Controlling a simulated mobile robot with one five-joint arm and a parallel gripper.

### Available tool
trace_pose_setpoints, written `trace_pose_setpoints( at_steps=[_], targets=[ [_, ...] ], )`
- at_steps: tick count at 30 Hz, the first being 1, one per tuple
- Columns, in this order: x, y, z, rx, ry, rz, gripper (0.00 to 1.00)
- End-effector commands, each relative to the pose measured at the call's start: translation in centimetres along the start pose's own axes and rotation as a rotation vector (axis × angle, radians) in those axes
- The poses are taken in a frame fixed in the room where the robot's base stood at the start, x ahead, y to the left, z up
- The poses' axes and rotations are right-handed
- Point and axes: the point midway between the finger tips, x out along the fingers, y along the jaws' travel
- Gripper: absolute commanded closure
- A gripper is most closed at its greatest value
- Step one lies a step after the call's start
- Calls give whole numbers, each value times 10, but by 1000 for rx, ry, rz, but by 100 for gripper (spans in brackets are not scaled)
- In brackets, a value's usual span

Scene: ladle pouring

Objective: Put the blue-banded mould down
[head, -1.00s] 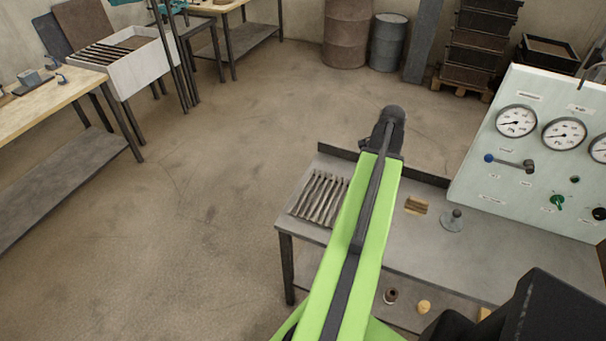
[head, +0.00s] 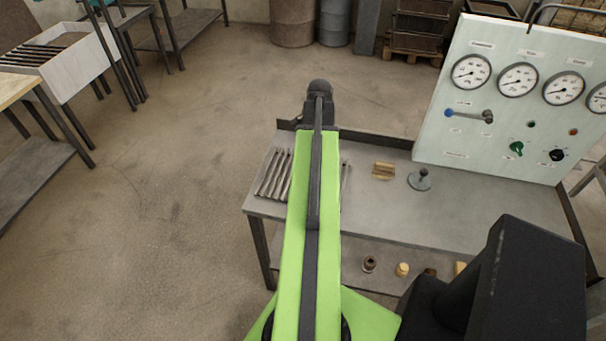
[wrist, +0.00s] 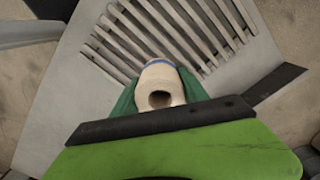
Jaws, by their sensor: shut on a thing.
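The blue-banded mould (wrist: 160,84) is a pale, rounded piece with a dark round hole facing the wrist camera and a blue band at its far end. My gripper (wrist: 158,98) is shut on it, with green finger parts on both sides. Behind the mould in the wrist view are the grey tabletop and a row of metal bars (wrist: 200,28). I cannot tell how high the mould is above them. In the head view my arm hides the gripper and the mould.
The grey metal table (head: 455,225) carries the bars (head: 273,174), a small brass-coloured block (head: 383,170) and a grey knobbed piece (head: 420,180). A gauge panel (head: 500,100) stands at the table's back right. Small pieces lie on the lower shelf. The tabletop's middle right is clear.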

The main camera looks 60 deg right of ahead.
Motion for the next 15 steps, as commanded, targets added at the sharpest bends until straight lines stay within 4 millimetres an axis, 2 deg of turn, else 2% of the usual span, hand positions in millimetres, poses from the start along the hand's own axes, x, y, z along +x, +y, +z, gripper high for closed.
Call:
trace_pose_setpoints(
  at_steps=[1, 6, 12, 15],
  targets=[
    [16, -6, 13, -4, 0, 0, 100],
    [28, -19, 36, -1, 0, 0, 100],
    [28, -22, 40, 0, 0, 0, 100],
    [40, -22, 40, 0, 0, 0, 100]
  ],
)
